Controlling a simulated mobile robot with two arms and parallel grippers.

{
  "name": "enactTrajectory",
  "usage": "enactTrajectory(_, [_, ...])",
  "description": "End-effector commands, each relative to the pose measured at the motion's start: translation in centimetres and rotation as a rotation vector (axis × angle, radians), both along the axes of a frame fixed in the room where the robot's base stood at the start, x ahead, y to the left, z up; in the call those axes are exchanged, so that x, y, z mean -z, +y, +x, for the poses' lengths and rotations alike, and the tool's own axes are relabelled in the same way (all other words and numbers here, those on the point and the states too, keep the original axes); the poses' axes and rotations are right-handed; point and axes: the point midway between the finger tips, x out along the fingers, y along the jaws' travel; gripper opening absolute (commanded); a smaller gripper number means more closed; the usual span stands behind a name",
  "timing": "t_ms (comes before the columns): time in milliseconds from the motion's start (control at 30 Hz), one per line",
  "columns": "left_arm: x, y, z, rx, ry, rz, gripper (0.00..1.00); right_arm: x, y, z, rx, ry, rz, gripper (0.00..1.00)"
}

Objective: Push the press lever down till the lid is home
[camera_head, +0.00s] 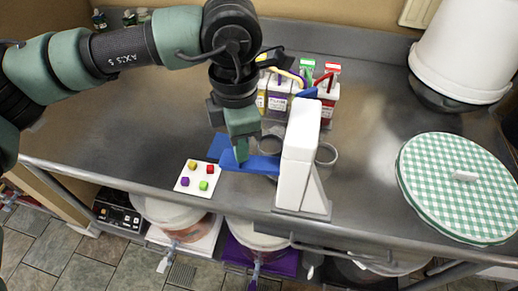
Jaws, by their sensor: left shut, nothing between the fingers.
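The press is a white upright column (298,155) on a grey base near the front edge of the counter. A blue lever (258,164) reaches out from the column to the left and looks roughly level. My left gripper (241,154) comes down from above with its fingers shut and empty. Its tips are at the lever's outer part; I cannot tell whether they touch it. The lid under the press cannot be made out, since the column and my arm hide that area. My right gripper is out of view.
Several cartons (327,92) with coloured caps stand behind the press. A white card (199,177) with coloured cubes lies at its left. A green checked round lid (458,187) and a white bucket (468,50) are at right. Buckets sit on a shelf below the counter.

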Motion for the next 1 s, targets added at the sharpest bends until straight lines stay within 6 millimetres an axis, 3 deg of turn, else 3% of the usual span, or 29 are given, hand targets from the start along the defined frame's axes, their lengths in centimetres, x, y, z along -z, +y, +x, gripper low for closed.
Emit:
enactTrajectory(200, [0.9, -0.1, -0.1, 0.001, 0.002, -0.001, 0.0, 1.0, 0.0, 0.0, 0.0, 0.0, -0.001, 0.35])
enactTrajectory(533, [0.7, -0.1, -0.1, 0.001, 0.003, -0.001, 0.0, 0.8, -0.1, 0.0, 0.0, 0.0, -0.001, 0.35])
enactTrajectory(1000, [-1.5, 0.0, 0.0, 0.001, 0.0, 0.0, 0.0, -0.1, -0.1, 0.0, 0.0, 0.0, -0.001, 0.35])
